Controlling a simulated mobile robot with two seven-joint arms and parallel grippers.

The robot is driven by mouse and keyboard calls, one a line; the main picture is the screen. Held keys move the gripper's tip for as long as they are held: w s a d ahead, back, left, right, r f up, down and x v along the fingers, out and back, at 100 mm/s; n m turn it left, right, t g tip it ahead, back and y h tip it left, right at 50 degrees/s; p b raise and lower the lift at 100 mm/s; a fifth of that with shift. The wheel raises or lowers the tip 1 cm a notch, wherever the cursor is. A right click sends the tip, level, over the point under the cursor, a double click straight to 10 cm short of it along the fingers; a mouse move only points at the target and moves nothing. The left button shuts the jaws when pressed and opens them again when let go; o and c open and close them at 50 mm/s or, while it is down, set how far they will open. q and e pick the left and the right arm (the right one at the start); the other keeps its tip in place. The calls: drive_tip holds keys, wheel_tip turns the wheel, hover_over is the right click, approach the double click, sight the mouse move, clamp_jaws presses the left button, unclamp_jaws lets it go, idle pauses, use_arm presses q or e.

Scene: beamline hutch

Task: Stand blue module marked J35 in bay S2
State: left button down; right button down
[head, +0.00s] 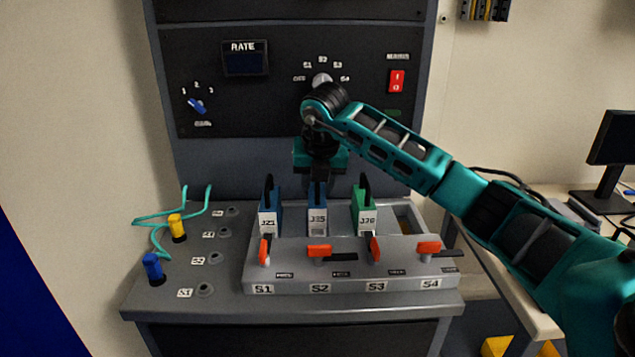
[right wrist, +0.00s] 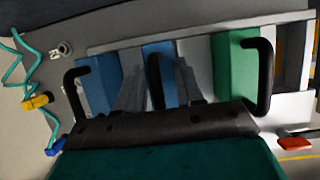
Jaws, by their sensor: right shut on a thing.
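The blue module marked J35 (head: 317,217) stands upright in bay S2 of the grey rack (head: 330,277), between its two neighbours. Its blue body also shows in the right wrist view (right wrist: 161,60). My right gripper (head: 320,183) is directly above it, pointing down, shut on its black handle. In the right wrist view the fingers (right wrist: 158,88) are on either side of that handle. The S2 lever (head: 320,251) lies sideways, with its orange end to the left. Whether the module is fully down cannot be told. My left gripper is not in view.
A blue module marked J21 or similar (head: 269,220) stands in S1, and a green module (head: 364,215) in S3. Bay S4 (head: 408,215) is empty. Blue (head: 153,267) and yellow (head: 177,228) plugs with teal cables are at left. A control panel (head: 285,85) rises behind.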

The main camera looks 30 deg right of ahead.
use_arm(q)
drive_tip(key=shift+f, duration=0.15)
use_arm(e)
drive_tip(key=shift+f, duration=0.15)
drive_tip(key=c, duration=0.6)
unclamp_jaws()
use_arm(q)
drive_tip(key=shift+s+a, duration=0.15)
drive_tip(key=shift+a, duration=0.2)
use_arm(e)
drive_tip(key=v, duration=1.3)
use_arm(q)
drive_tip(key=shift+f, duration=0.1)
use_arm(e)
drive_tip(key=shift+f, duration=0.1)
